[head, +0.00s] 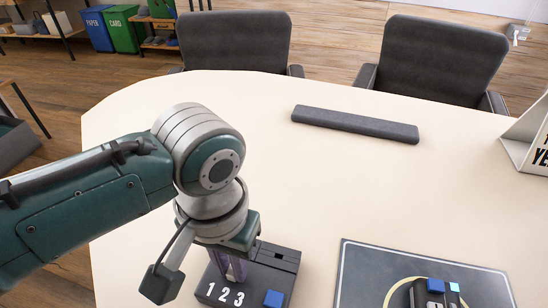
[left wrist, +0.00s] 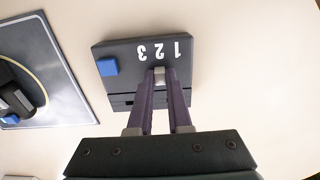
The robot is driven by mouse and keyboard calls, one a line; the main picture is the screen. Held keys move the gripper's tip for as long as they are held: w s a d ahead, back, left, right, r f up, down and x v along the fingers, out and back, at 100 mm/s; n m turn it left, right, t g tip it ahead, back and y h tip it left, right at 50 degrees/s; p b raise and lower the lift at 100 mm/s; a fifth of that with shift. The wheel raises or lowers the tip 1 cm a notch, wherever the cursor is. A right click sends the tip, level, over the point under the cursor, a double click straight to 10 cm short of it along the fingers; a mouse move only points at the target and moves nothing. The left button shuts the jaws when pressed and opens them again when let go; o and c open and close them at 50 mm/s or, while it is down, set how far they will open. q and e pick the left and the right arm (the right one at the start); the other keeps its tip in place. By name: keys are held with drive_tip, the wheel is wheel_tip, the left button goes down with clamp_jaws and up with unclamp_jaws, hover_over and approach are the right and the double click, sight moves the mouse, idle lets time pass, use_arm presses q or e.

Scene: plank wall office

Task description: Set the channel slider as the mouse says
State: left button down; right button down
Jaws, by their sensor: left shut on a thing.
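The dark slider box (head: 283,256) with white digits 1, 2, 3 stands at the table's front edge in the head view. It also shows in the left wrist view (left wrist: 113,62), with a blue block (left wrist: 107,67) on one corner. My left gripper (left wrist: 160,82) is shut on the small grey slider knob (left wrist: 160,73), which sits about level with the 2. In the head view my left gripper (head: 237,272) comes down on the box from above and hides the knob. I cannot make out a mouse for certain. My right gripper is not in view.
A dark mat (head: 360,265) with a yellow ring lies right of the box; a dark object with blue parts (head: 436,290) stands on it, partly cut off. A grey bar (head: 355,124) lies farther back. A lettered sign (head: 530,140) stands at right. The table's middle is clear.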

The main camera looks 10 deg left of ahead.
use_arm(q)
drive_tip(key=shift+a+r, duration=0.1)
drive_tip(key=shift+a, duration=0.9)
drive_tip(key=shift+w+a+p, duration=0.1)
drive_tip(key=shift+a+p, duration=0.2)
drive_tip(key=shift+a, duration=0.05)
drive_tip(key=c, duration=0.8)
unclamp_jaws()
drive_tip(key=shift+c, duration=0.2)
